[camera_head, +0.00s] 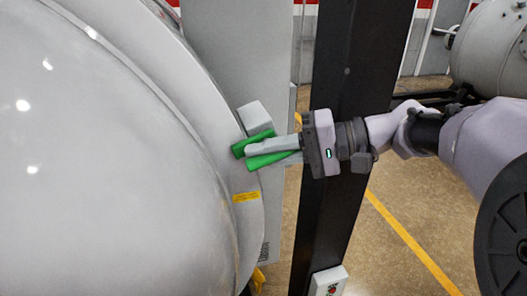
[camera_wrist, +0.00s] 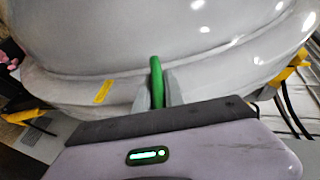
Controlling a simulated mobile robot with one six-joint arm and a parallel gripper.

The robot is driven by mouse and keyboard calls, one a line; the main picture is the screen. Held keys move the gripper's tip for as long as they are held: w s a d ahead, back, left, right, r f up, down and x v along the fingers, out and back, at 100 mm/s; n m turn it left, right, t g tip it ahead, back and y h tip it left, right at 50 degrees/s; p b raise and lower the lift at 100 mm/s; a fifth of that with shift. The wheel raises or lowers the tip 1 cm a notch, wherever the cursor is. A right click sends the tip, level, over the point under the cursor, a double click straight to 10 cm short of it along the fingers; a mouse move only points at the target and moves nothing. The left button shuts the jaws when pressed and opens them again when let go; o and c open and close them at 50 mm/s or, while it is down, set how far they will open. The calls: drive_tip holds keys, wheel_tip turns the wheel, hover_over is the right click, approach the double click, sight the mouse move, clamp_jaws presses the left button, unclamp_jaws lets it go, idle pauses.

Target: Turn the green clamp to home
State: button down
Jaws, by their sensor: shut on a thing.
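The green clamp (camera_head: 250,144) sits at the rim of the large grey furnace door, next to a light grey block (camera_head: 255,115). In the head view two green parts show, one above and one below my gripper's fingers. My gripper (camera_head: 271,145) reaches in from the right and is shut on the clamp. In the wrist view the green clamp handle (camera_wrist: 156,82) stands between my two grey fingertips (camera_wrist: 155,90). The fingers hide part of the clamp in the head view, so its full angle is hard to tell.
The rounded furnace door (camera_head: 110,150) fills the left side, with a yellow label (camera_head: 246,197) below the clamp. A dark upright post (camera_head: 345,80) stands behind my gripper. Another grey vessel (camera_head: 490,50) is at the far right. Open floor (camera_head: 420,215) with a yellow line lies at the right.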

drive_tip(key=c, duration=1.4)
unclamp_jaws()
drive_tip(key=shift+c, duration=0.2)
drive_tip(key=shift+d, duration=0.1)
drive_tip(key=p+v, duration=0.2)
drive_tip(key=v, duration=1.5)
drive_tip(key=shift+s+d, duration=0.1)
